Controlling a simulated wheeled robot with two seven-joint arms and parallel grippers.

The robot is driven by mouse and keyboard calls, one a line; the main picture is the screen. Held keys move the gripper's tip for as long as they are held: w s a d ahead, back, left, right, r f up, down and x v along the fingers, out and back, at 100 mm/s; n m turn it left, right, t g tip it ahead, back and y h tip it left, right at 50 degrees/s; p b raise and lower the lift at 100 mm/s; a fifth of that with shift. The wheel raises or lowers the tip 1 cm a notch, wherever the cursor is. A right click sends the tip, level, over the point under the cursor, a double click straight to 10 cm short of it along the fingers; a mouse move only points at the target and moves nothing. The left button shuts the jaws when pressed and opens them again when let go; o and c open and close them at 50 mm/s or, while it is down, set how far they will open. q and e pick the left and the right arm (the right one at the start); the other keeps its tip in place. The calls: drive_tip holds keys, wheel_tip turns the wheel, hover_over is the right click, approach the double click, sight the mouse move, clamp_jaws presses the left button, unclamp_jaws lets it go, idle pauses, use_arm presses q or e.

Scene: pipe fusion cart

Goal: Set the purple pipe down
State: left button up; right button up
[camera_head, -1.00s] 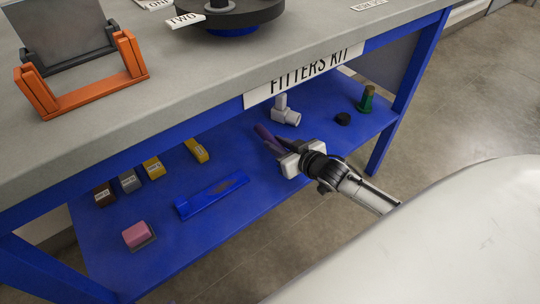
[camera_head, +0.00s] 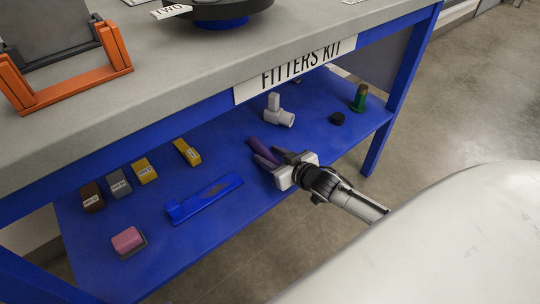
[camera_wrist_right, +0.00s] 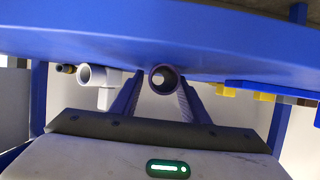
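The purple pipe (camera_head: 261,149) lies on the blue lower shelf (camera_head: 240,215) of the cart, near the white tee fitting (camera_head: 279,112). My right gripper (camera_head: 274,158) is over the shelf with its fingers spread on either side of the pipe. In the right wrist view, which looks upside down, the pipe's round open end (camera_wrist_right: 163,79) shows between the two fingers (camera_wrist_right: 161,88), with a small gap at the left finger. The pipe appears to touch the shelf surface there. My left gripper is not in view.
A blue angled bar (camera_head: 205,198), a pink block (camera_head: 128,241) and several small labelled blocks (camera_head: 145,171) sit left on the shelf. A black cap (camera_head: 337,118) and a green fitting (camera_head: 360,98) stand at the right.

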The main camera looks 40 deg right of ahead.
sight(269, 154)
drive_tip(key=shift+r, duration=0.25)
drive_tip(key=p+v, duration=0.2)
drive_tip(key=v, duration=0.2)
drive_tip(key=shift+s+r, duration=0.15)
drive_tip(key=shift+s, duration=0.05)
drive_tip(key=p+v, duration=0.2)
drive_tip(key=v, duration=0.4)
drive_tip(key=shift+s+d+p, duration=0.1)
drive_tip(key=shift+p, duration=0.25)
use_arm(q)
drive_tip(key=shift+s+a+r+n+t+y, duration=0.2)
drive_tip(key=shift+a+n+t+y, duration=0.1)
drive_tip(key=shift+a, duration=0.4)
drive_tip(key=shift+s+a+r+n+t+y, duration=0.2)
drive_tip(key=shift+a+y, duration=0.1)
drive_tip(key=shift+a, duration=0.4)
use_arm(e)
drive_tip(key=shift+s+r, duration=0.25)
drive_tip(key=shift+s, duration=0.35)
